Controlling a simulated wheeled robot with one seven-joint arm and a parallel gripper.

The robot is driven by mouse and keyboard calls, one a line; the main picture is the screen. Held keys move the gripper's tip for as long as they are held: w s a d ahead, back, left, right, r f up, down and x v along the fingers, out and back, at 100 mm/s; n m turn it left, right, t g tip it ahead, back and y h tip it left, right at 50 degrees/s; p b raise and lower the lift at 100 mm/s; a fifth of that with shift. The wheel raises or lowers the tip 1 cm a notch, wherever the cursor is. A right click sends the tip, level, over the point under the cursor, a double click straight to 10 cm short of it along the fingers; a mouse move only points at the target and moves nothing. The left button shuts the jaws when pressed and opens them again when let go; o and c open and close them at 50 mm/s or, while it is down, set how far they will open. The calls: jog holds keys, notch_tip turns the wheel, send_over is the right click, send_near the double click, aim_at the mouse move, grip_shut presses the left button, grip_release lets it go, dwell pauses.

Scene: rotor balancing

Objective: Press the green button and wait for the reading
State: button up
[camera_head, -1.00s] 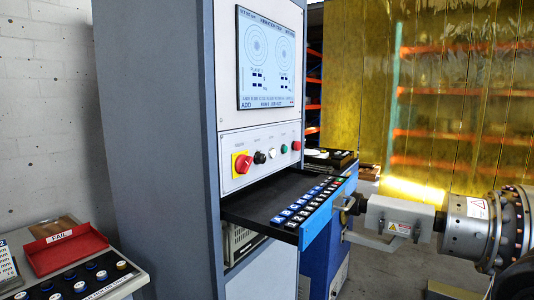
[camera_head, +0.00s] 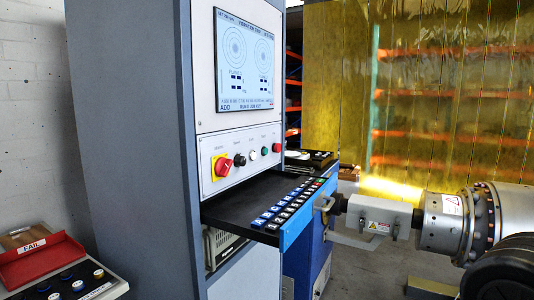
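The green button (camera_head: 264,150) is on the white front panel of the cabinet, in a row with a white button (camera_head: 252,154) and a red button (camera_head: 277,147). The screen (camera_head: 244,60) above shows two round dials and some figures too small to read. My gripper (camera_head: 325,204) is at the outer edge of the pull-out keyboard shelf (camera_head: 240,210), to the right of and below the green button, and apart from it. Its fingers are small and partly merge with the shelf edge, so I cannot tell whether they are open or shut.
The shelf juts out below the panel. A red FAIL tray (camera_head: 45,262) is at lower left. A yellow curtain (camera_head: 440,90) hangs behind.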

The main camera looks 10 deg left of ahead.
grip_shut()
dwell(1.4)
